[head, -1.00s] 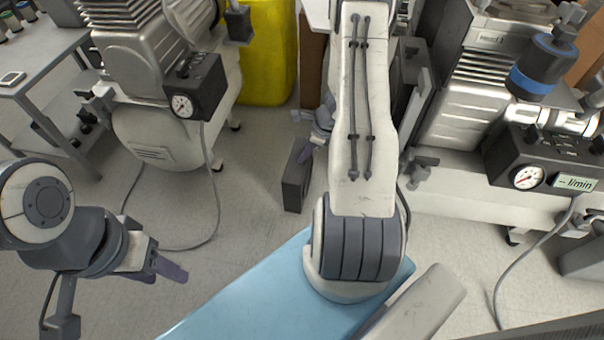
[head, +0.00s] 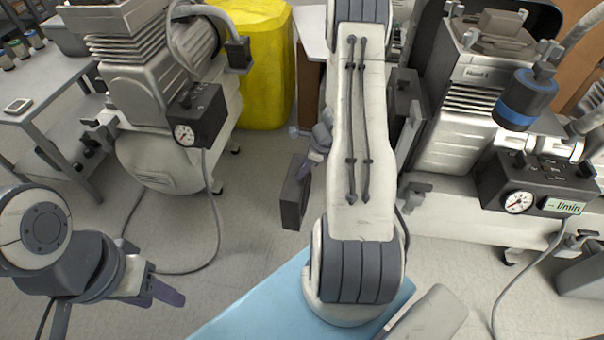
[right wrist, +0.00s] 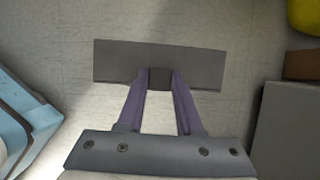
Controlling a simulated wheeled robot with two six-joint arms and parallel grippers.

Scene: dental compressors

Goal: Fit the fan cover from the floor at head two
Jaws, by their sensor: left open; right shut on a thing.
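The fan cover, a dark grey flat box-like part (head: 295,192), hangs tilted at my right gripper in the middle of the head view. My right gripper (head: 316,155) is shut on it. In the right wrist view, the purple fingers (right wrist: 159,82) pinch a dark tab at the middle of the cover (right wrist: 118,62). The cover's gap to the floor is hard to judge. My left gripper (head: 160,290) is open and empty at lower left. The right compressor (head: 470,110) has a grey finned head with a small label I cannot read surely.
Another compressor (head: 150,120) stands at left, with a gauge box and a cable looping on the floor. A yellow bin (head: 265,75) stands behind. A grey bench (head: 50,115) is at far left.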

